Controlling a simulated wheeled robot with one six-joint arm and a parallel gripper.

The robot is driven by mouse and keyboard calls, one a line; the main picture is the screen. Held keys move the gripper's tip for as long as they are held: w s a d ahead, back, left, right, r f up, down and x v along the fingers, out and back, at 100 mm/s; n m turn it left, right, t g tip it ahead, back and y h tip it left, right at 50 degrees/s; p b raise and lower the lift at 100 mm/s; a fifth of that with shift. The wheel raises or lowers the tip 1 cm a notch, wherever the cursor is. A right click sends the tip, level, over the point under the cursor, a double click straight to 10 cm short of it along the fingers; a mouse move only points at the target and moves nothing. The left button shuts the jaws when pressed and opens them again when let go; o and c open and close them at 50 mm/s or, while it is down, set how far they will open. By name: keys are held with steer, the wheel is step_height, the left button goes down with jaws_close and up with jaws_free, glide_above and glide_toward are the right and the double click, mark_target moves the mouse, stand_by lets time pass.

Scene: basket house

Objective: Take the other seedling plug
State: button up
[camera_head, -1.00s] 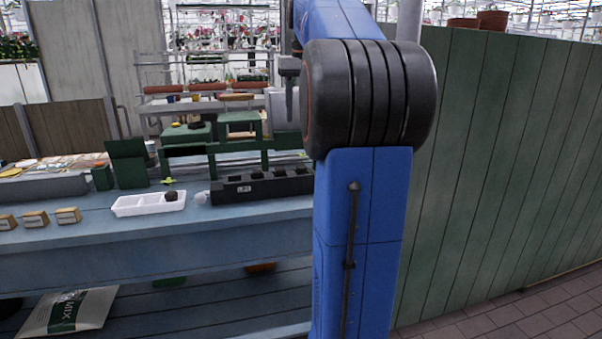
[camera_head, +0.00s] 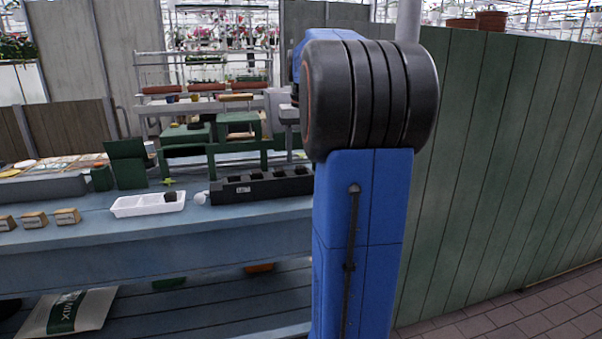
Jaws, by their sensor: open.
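A white tray (camera_head: 138,210) with compartments lies on the blue-grey bench. A dark plug (camera_head: 171,197) sits in its right-hand compartment, with a small green sprig (camera_head: 168,181) showing just behind it. To the right stands a long black plug tray (camera_head: 232,196) with a pale label. Several dark plugs or cells show along its top; I cannot tell which cells are filled. The tray's right end is hidden by my arm.
Several small labelled boxes (camera_head: 67,216) stand at the bench's left front. A small white round object (camera_head: 200,198) lies between the trays. Green stands (camera_head: 239,124) rise behind the black tray. A green plank wall (camera_head: 500,170) closes off the right side.

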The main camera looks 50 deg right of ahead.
mark_target(301, 166)
steer(key=shift+w+d+f, duration=0.1)
steer(key=shift+d+f, duration=0.05)
steer(key=shift+f, duration=0.75)
steer(key=shift+w+d+f, duration=0.1)
steer(key=shift+d+f, duration=0.05)
steer(key=shift+f, duration=0.75)
jaws_close()
steer(key=c, duration=1.1)
jaws_free()
